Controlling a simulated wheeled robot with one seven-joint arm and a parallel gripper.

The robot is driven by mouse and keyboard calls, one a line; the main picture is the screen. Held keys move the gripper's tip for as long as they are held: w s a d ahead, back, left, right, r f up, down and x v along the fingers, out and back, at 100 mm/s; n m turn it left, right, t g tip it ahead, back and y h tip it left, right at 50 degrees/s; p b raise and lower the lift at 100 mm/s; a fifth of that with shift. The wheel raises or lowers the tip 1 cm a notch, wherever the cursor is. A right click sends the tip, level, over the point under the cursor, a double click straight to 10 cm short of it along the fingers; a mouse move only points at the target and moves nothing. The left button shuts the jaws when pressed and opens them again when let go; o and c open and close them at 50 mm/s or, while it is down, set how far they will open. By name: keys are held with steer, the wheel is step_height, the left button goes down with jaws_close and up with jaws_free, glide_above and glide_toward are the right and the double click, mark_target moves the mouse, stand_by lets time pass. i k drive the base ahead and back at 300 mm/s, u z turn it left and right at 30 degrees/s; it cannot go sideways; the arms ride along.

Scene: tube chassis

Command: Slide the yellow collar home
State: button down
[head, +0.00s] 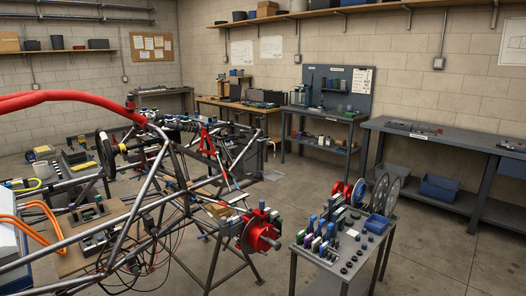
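A small yellow piece (122,148), which looks like the collar, sits on a tube of the chassis at the left, just right of a dark upright disc (106,153). It is too small to tell whether it touches the disc or stands apart from it. The grey tube chassis (152,200) fills the left and middle of the head view. My gripper is not to be made out in this view.
A thick red tube (65,97) arches across the upper left. A red hub (262,232) is on the chassis's near right. A small table (345,262) with several colored parts stands at the lower right. Clear floor (420,240) lies beyond it.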

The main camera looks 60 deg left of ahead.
mark_target(123, 147)
steer(key=u, duration=3.15)
steer(key=i, duration=2.9)
steer(key=z, duration=1.2)
